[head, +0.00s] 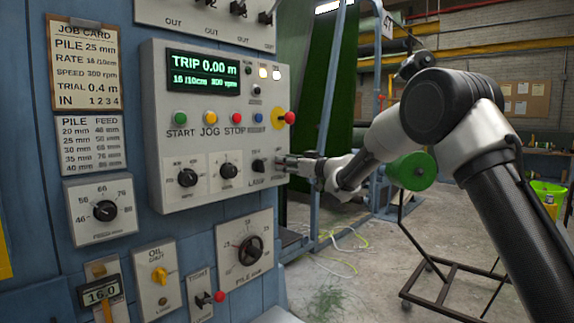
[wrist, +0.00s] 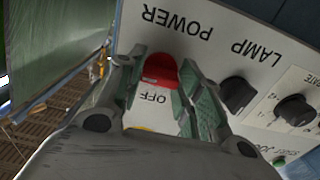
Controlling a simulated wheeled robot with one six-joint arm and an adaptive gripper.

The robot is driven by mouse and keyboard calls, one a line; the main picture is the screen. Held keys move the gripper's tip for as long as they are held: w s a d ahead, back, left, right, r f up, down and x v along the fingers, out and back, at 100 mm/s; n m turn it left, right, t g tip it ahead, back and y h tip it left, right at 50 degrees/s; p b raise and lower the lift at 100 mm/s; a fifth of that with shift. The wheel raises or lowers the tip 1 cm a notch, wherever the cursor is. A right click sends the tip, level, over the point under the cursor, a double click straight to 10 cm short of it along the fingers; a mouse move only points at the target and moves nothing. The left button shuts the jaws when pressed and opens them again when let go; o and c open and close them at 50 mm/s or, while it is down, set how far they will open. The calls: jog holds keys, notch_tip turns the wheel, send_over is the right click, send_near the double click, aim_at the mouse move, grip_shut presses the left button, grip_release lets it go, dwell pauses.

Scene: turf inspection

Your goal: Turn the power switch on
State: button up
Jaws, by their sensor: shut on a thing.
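The power switch (wrist: 160,72) is a red piece on the grey control panel (head: 153,130). In the wrist view it sits between my two finger pads, with the upside-down POWER label beyond it and OFF on the near side. My gripper (wrist: 163,84) is shut on it. In the head view my gripper (head: 292,163) reaches the panel's lower right edge from the right and hides the switch. The panel's display (head: 203,74) is lit and reads TRIP 0.00 m.
The black lamp knob (wrist: 237,94) is close beside my finger. A red stop button on a yellow base (head: 284,118) stands out above my gripper in the head view. A green roll (head: 412,171) and a wheeled frame (head: 450,285) are at the right.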

jog(key=shift+f, duration=0.15)
jog(key=o, duration=1)
jog(key=v, duration=1.2)
